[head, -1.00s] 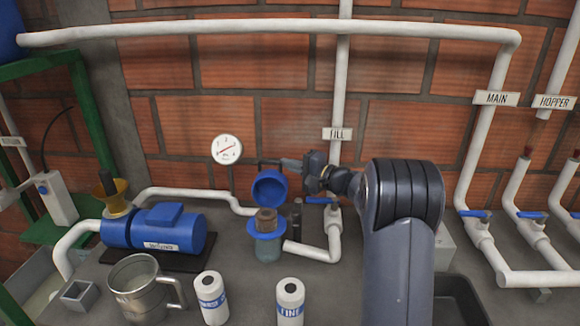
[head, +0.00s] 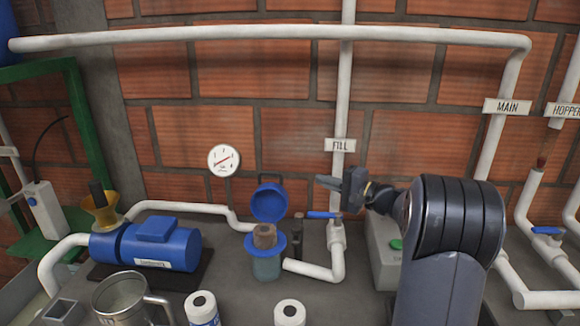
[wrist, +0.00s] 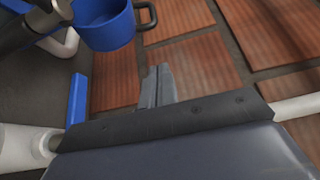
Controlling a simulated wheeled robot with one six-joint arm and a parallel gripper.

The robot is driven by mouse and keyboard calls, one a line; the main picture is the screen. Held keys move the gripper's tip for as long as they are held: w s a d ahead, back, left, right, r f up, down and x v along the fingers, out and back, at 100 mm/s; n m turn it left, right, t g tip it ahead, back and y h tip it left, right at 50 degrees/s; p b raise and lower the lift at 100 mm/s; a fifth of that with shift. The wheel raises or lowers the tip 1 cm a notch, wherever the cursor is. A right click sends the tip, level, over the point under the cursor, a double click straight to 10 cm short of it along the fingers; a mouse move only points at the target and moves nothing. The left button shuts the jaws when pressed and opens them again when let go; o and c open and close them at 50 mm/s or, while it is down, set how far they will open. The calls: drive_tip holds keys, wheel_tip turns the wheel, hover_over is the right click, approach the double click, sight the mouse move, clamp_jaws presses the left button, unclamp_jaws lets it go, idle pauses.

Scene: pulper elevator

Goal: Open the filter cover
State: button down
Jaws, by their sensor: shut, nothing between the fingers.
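The blue filter cover (head: 269,202) stands tilted up and back on its hinge, open above the filter housing (head: 266,262). A brownish cartridge (head: 265,236) shows in the housing's mouth, inside a blue collar. A dark loop handle rises behind the cover. In the wrist view the cover (wrist: 103,25) is at the top, with its handle to the right. My gripper (head: 322,180) is shut and empty, to the right of the cover and slightly above it, apart from it. Its shut fingers also show in the wrist view (wrist: 157,85).
A blue-handled valve (head: 325,215) on the FILL pipe (head: 342,100) is just below my gripper. A blue pump (head: 150,246), a metal jug (head: 124,300) and two white cartridges (head: 202,306) stand left and in front. A grey box with a green button (head: 396,245) is at right.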

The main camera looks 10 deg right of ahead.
drive_tip(key=shift+a, duration=0.1)
drive_tip(key=p+x, duration=0.2)
drive_tip(key=x, duration=0.7)
drive_tip(key=shift+a, duration=0.4)
drive_tip(key=shift+s+f, duration=0.1)
drive_tip(key=shift+f, duration=0.1)
